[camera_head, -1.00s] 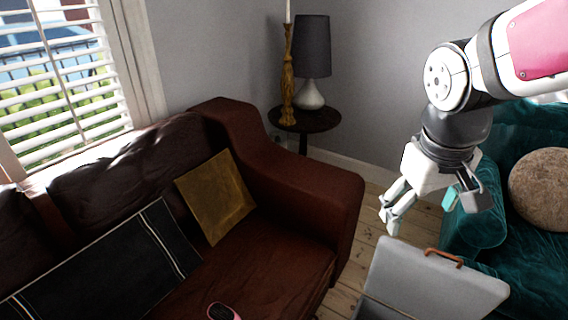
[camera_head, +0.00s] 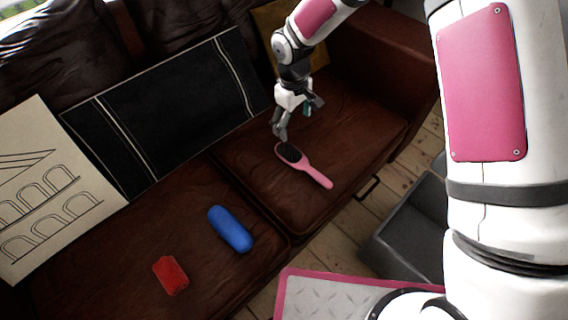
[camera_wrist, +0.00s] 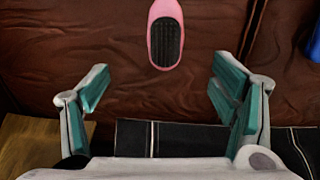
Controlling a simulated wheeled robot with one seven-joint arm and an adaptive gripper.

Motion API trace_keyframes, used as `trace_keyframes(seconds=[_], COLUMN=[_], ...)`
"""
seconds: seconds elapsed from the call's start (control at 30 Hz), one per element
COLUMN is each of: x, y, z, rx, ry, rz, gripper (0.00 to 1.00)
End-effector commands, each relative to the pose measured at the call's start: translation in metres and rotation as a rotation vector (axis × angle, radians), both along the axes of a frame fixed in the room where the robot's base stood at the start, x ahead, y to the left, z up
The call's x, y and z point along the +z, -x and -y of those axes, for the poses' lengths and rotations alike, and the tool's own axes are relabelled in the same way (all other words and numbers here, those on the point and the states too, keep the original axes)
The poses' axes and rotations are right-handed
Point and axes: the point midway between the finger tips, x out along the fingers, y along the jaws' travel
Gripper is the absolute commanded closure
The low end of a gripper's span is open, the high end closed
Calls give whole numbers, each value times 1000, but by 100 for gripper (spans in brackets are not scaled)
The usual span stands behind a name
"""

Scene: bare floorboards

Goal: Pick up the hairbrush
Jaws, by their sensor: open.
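The hairbrush (camera_head: 309,170) is pink with a dark bristle pad and lies on the seat of the brown leather sofa (camera_head: 340,120). In the head view its head end is close to my gripper (camera_head: 296,124), and its handle points down and right. The wrist view shows the hairbrush (camera_wrist: 166,34) at the top centre, with its handle cut off by the frame edge. My gripper (camera_wrist: 168,95) is open and empty there, its two teal-padded fingers apart, with the brush beyond the fingertips and roughly centred between them.
A blue rounded case (camera_head: 230,229) and a red flat item (camera_head: 171,275) lie on the nearer seat. A black striped cushion (camera_head: 165,110) and a drawing-printed cushion (camera_head: 50,190) lean on the backrest. A grey box (camera_head: 415,230) stands on the floor beside the sofa.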

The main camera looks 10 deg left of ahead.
Motion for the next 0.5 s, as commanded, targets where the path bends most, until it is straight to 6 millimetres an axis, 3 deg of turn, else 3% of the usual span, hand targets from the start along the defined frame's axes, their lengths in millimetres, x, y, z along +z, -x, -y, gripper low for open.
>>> trace_keyframes(seconds=[0.5], x=[-81], y=[-2], z=[1], rx=[3], ry=[0], rz=[-4], gripper=[20])
